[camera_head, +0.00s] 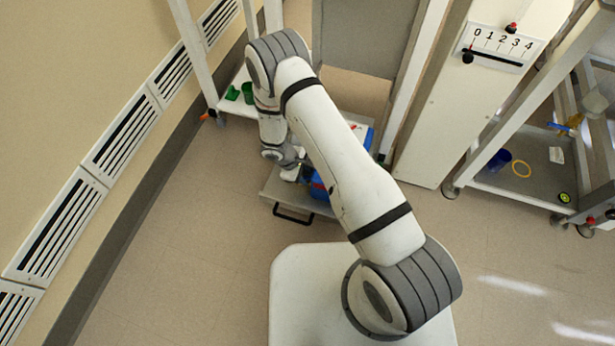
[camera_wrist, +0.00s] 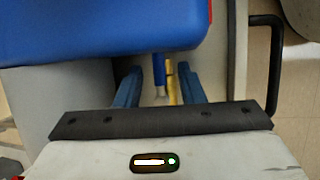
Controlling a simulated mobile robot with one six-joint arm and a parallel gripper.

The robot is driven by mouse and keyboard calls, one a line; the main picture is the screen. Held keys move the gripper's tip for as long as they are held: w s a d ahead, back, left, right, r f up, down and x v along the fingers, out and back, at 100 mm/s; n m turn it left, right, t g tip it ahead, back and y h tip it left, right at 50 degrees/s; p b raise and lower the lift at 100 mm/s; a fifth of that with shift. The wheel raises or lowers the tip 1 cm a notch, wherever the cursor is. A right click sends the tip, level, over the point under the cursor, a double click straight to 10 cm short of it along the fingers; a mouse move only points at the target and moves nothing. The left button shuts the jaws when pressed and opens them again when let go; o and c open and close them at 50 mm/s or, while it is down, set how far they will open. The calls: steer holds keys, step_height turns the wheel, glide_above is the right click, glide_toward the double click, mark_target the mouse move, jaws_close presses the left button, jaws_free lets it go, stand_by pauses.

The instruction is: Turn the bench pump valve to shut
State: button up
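The bench pump appears as a blue body (camera_head: 318,188) on a grey drawer-like shelf, mostly hidden behind my arm in the head view. In the wrist view a large blue casing (camera_wrist: 100,28) fills the upper left. My gripper (camera_wrist: 159,70) points at it with two blue fingers spread apart. Between the fingers are a narrow blue piece (camera_wrist: 158,69) and a yellow bar (camera_wrist: 172,82), probably the valve and its handle. A gap shows between each finger and these pieces. Whether the valve is open or shut cannot be told.
The grey shelf (camera_head: 271,190) has a black handle (camera_head: 293,216) at its front. A white panel with a numbered slider scale (camera_head: 497,47) and a cart shelf (camera_head: 540,183) are at right. Floor at left is clear.

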steer(key=shift+d+f, duration=0.15)
steer(key=shift+f, duration=0.25)
steer(key=shift+c, duration=0.2)
jaws_close()
